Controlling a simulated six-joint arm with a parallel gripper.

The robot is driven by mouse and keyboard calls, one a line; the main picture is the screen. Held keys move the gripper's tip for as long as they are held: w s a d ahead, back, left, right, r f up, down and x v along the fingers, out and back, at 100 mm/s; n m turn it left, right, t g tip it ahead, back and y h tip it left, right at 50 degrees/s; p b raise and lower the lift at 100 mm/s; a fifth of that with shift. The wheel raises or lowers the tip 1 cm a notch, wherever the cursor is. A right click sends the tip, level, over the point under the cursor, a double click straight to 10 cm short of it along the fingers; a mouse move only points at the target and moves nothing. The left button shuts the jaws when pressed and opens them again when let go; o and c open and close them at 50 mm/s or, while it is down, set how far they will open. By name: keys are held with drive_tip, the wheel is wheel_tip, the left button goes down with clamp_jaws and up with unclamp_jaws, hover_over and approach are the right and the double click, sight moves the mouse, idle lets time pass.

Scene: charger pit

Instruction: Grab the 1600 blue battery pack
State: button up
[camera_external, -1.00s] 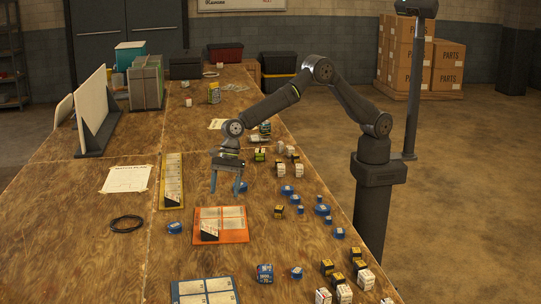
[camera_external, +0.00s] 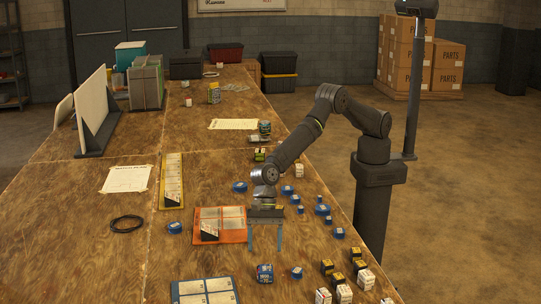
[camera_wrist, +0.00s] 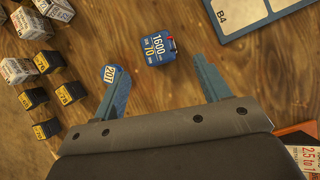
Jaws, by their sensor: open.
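The blue 1600 battery pack (camera_external: 264,273) lies on the wooden table near the front in the external view. In the wrist view its top label reads 1600 and 70 (camera_wrist: 157,44), and it sits just beyond and between my fingertips. My gripper (camera_external: 265,249) is open, with its fingers pointing down, between the orange board and the pack. In the wrist view my gripper (camera_wrist: 163,60) has its two fingers spread wide with nothing between them.
The orange board (camera_external: 239,236) lies left of my gripper. The blue-framed board (camera_external: 207,281) labelled B4 in the wrist view (camera_wrist: 226,16) lies left of the pack. Several black-yellow and white boxes (camera_external: 326,267) stand to the right. Bare wood surrounds the pack.

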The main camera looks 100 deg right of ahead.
sight(266, 267)
drive_tip(key=x, duration=0.3)
drive_tip(key=shift+a+f, duration=0.15)
drive_tip(key=shift+f, duration=0.15)
drive_tip(key=shift+s+x, duration=0.15)
drive_tip(key=shift+x, duration=1.15)
drive_tip(key=shift+s+x, duration=0.1)
drive_tip(key=shift+x, duration=1.2)
drive_tip(key=shift+c, duration=0.4)
drive_tip(key=shift+w, duration=0.1)
drive_tip(key=c, duration=1.2)
drive_tip(key=shift+r, duration=0.1)
